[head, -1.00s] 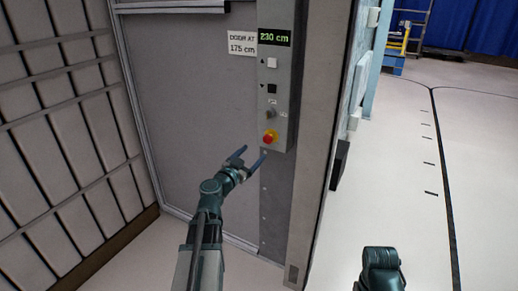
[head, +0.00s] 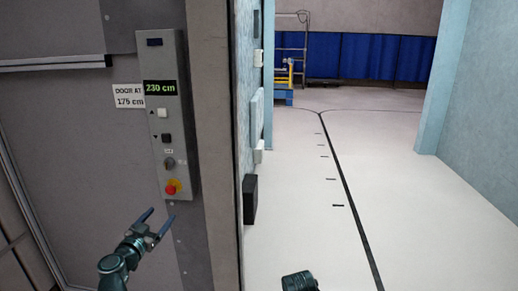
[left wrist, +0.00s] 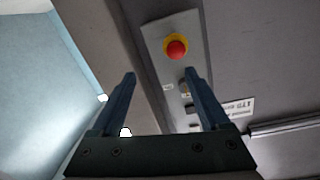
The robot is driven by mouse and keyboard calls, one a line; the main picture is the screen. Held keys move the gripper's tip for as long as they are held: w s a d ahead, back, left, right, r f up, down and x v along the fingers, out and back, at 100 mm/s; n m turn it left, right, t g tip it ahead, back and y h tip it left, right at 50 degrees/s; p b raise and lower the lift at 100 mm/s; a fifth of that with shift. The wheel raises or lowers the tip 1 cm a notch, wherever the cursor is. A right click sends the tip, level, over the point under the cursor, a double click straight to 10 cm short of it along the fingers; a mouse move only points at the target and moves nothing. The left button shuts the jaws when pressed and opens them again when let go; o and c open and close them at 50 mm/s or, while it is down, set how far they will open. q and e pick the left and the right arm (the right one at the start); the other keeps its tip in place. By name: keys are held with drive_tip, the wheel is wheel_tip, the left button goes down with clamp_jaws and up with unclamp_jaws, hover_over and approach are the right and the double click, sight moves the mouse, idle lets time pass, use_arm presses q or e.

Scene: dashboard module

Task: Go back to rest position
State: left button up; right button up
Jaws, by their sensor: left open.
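My left gripper (head: 156,222) is open and empty in the head view, in front of the wall below the control panel (head: 164,125). Its two fingers also show in the left wrist view (left wrist: 160,85), spread apart with nothing between them. The panel has a display reading 230 cm, two square buttons, a small knob and a red emergency button (head: 172,187) on a yellow base. The red button also shows in the left wrist view (left wrist: 176,48), beyond the fingertips and apart from them. At the bottom of the head view a dark part of my right arm shows; its gripper cannot be made out.
A sign (head: 128,96) reading "DOOR AT 175 cm" is left of the panel. A wall end with a black box (head: 250,199) stands right of it. Open pale floor (head: 300,190) lies to the right, with blue curtains (head: 380,58) far back and a pale blue wall (head: 490,110).

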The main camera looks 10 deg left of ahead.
use_arm(q)
drive_tip(key=d+f+m+g+h, duration=0.2)
drive_tip(key=d+f+h, duration=0.1)
drive_tip(key=d, duration=0.5)
drive_tip(key=d+f+m+g+h, duration=0.1)
drive_tip(key=d+f+g+h, duration=0.2)
drive_tip(key=d, duration=0.6)
drive_tip(key=s+d+f+g+y, duration=0.1)
drive_tip(key=s+d+f+g, duration=0.4)
drive_tip(key=d, duration=0.3)
drive_tip(key=s+d+f+g, duration=0.4)
drive_tip(key=s+d+f, duration=0.1)
drive_tip(key=d+f, duration=0.25)
drive_tip(key=s+f+n+g+y, duration=0.2)
drive_tip(key=s+f+g+y, duration=0.15)
drive_tip(key=s+y, duration=0.5)
wheel_tip(320, 180, up, 14)
drive_tip(key=s+h+p, duration=0.1)
drive_tip(key=s+p, duration=0.1)
drive_tip(key=p, duration=1.1)
drive_tip(key=shift+r, duration=0.15)
drive_tip(key=shift+d, duration=0.1)
